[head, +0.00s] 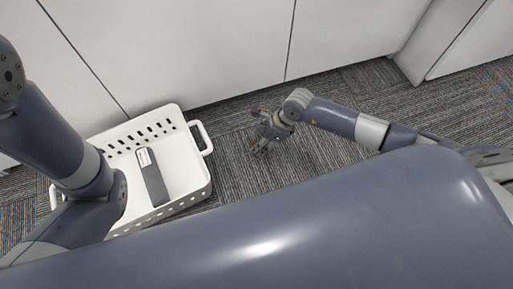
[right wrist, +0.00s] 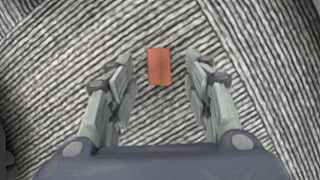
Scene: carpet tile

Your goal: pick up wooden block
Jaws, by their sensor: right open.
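The wooden block (right wrist: 159,66) is a small orange-red rectangle lying on the carpet in the right wrist view. In the head view only a small reddish bit of the block (head: 252,142) shows beside my right gripper (head: 261,148). In the right wrist view my right gripper (right wrist: 160,58) is open, with one finger on each side of the block in the picture and a visible gap to both. I cannot tell how high the fingers are above the carpet. My left arm shows at the left, but its gripper is out of sight.
A white basket (head: 197,188) with holed walls stands on the carpet left of my right gripper. A dark grey object with a light end (head: 153,180) lies in it. White cabinets (head: 210,50) line the back. Striped carpet (head: 325,160) around the block is clear.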

